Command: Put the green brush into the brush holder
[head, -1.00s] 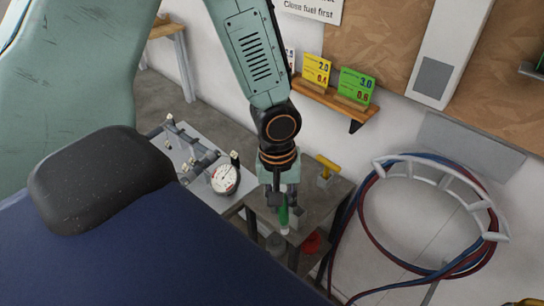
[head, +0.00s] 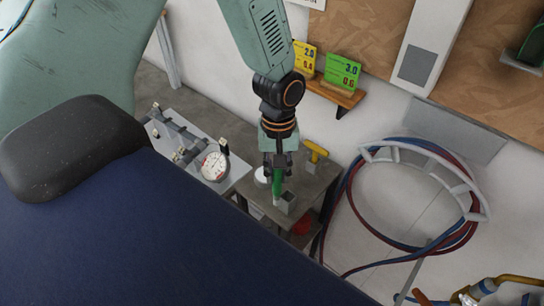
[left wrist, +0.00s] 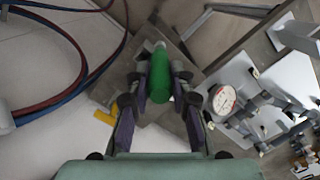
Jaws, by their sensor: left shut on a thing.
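My left gripper (head: 278,168) is shut on the green brush (head: 277,189) and holds it upright, pale end down, over the small table. A small grey box-like holder (head: 288,203) stands on the table just to the right of the brush's lower end. The brush's lower end shows beside the holder in the head view; I cannot tell whether they touch. In the left wrist view the brush (left wrist: 160,80) sits between the two fingers (left wrist: 160,92), its pale tip pointing away. The holder is not clear there. My right gripper is not in view.
A yellow-handled tool (head: 315,150) stands at the table's back right. A white round object (head: 262,175) is left of the gripper. A dial gauge (head: 215,166) sits on a light plate at left. Red and blue hoses (head: 352,215) hang on a rack at right.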

